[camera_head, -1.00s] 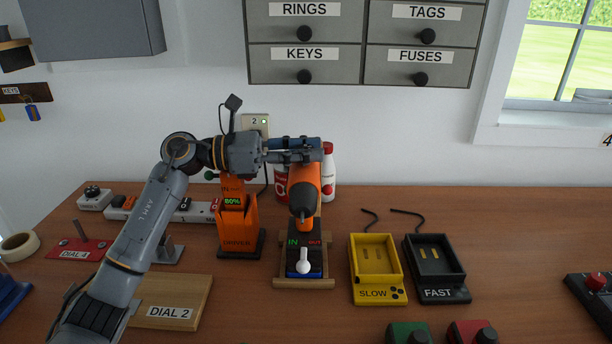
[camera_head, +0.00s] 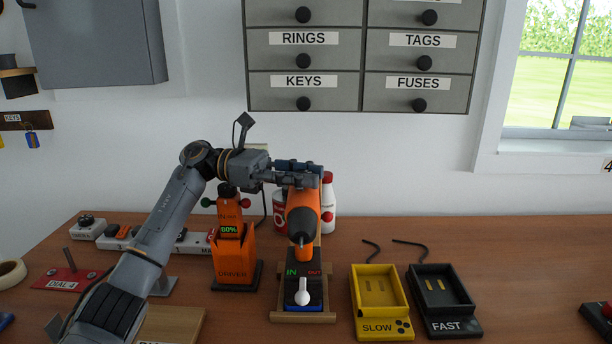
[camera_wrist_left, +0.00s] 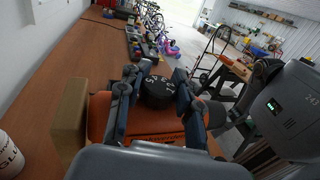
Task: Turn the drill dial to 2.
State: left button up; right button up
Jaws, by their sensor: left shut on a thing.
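The orange drill (camera_head: 302,209) stands nose toward me on a wooden stand (camera_head: 303,317) with IN and OUT marks and a white lever (camera_head: 303,291). My left gripper (camera_head: 310,170) is at the top rear of the drill. In the left wrist view, the drill's black dial (camera_wrist_left: 158,92) sits on the orange body (camera_wrist_left: 150,118), and my left gripper (camera_wrist_left: 157,80) is shut on it, one finger on each side. Pale digits show on the dial, but I cannot tell which one is set. The dial is hidden in the head view. My right gripper is not in view.
An orange driver (camera_head: 229,240) in its holder reads 80% left of the drill. Yellow SLOW (camera_head: 378,325) and black FAST (camera_head: 440,322) chargers stand to the right. A red DIAL 4 plate (camera_head: 68,281) lies left.

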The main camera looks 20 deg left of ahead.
pick_arm(q)
jog(key=o, duration=1.2)
jog(key=shift+a, duration=0.1)
jog(key=shift+r, duration=0.2)
notch_tip(320, 180, up, 10)
jog(key=shift+f, duration=0.15)
